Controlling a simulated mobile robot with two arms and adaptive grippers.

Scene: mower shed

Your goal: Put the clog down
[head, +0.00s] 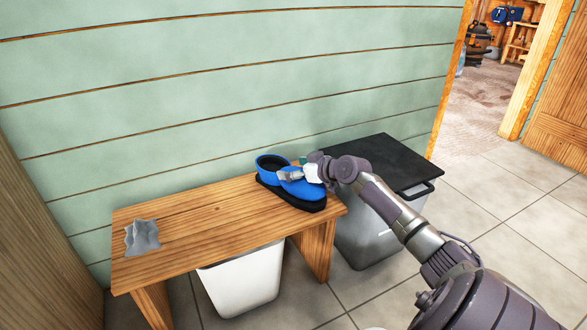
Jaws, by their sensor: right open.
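A blue clog (267,164) with a black sole rests on the right end of the wooden bench (215,210). Another blue clog shape shows at its front right, partly hidden by my right gripper (287,175), so I cannot tell clearly whether there are two clogs. My right gripper is open at the top of the blue footwear, its arm coming in from the right. Its fingertips overlap the blue upper in the picture; I cannot tell if they touch it. My left gripper is not in view.
A crumpled grey cloth (142,238) lies on the bench's left end. A white bin (242,280) stands under the bench. A grey bin with a black lid (375,155) stands at the bench's right. The green plank wall (220,80) is behind. The bench's middle is clear.

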